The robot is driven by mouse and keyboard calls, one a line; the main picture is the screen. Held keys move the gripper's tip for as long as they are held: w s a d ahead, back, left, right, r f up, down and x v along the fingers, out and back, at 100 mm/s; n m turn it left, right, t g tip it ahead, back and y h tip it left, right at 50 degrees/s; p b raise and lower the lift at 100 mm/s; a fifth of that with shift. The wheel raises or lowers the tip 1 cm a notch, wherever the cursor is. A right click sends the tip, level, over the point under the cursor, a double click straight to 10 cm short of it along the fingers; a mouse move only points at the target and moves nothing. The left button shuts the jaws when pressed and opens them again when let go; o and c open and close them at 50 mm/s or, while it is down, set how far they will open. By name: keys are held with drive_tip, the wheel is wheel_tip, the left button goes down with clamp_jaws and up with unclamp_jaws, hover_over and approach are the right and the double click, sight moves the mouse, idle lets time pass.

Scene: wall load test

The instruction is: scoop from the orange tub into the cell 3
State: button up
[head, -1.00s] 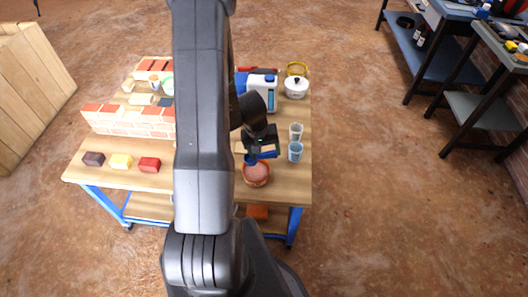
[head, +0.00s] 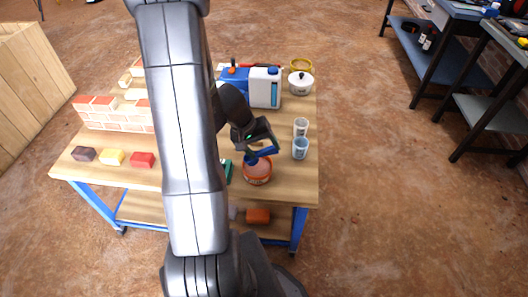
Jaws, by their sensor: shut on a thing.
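The orange tub (head: 258,181) stands near the front right of the wooden table, with pinkish contents. My gripper (head: 260,149) is just above its far rim, shut on a blue scoop (head: 252,159). The scoop's head is tilted down at the tub's upper left edge; whether it touches the contents or carries any I cannot tell. I cannot make out which part is cell 3.
Two cups (head: 300,149) stand right of the tub. A white-and-blue canister (head: 265,88) and white pot (head: 301,83) are behind. A teal item (head: 228,171) is partly hidden beside my arm.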

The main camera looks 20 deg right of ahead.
sight(260, 152)
drive_tip(key=shift+f+b, duration=2)
drive_tip(key=shift+f, duration=0.05)
drive_tip(key=shift+r, duration=0.15)
drive_tip(key=shift+r+p, duration=2.2)
drive_tip(key=shift+r, duration=0.7)
